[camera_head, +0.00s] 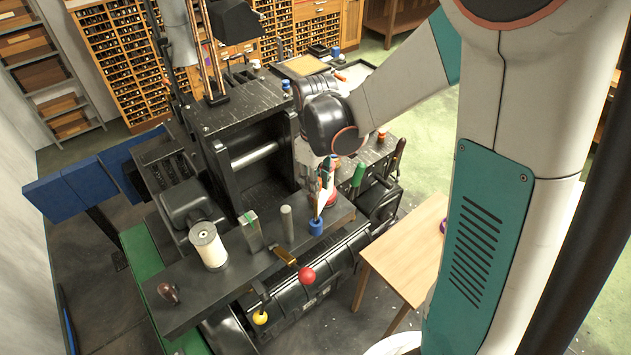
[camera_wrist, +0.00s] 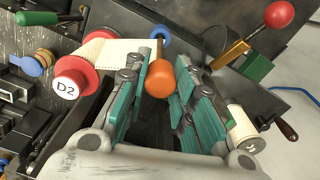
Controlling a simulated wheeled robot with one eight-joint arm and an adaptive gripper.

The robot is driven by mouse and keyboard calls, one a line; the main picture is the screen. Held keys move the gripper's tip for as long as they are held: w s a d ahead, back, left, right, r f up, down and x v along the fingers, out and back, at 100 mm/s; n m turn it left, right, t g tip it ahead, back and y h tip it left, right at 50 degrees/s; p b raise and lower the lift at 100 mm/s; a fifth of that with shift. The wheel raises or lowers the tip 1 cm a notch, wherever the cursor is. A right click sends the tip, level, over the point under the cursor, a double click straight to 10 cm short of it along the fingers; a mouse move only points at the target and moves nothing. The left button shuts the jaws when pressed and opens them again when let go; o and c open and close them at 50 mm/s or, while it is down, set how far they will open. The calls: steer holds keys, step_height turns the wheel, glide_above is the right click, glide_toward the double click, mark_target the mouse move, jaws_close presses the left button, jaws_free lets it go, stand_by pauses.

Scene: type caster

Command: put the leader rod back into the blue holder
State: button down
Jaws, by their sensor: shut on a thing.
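The leader rod shows its rounded orange end (camera_wrist: 160,79) between my gripper's teal fingers in the wrist view. My gripper (camera_head: 322,190) is shut on it, above the dark bench. The blue holder (camera_head: 316,228) stands on the bench edge directly below, with a thin tan shaft (camera_head: 318,207) just above it. The holder also shows beyond the orange end in the wrist view (camera_wrist: 159,33). The rod looks near upright over the holder. The holder's opening and the rod's lower end are hidden, so I cannot tell whether the rod is inside.
A red spool marked D2 (camera_wrist: 74,80) with a paper strip stands close beside my fingers. A grey peg (camera_head: 287,223), a green-marked block (camera_head: 250,230) and a cream spool (camera_head: 209,247) stand left along the bench. A red ball lever (camera_head: 306,275) sticks out in front.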

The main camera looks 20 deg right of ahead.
steer(key=shift+f, duration=0.15)
steer(key=shift+f+b, duration=2.4)
steer(key=shift+f, duration=0.15)
steer(key=c, duration=1.3)
jaws_free()
steer(key=shift+r, duration=0.15)
steer(key=shift+r+p, duration=1.9)
steer(key=shift+r, duration=1)
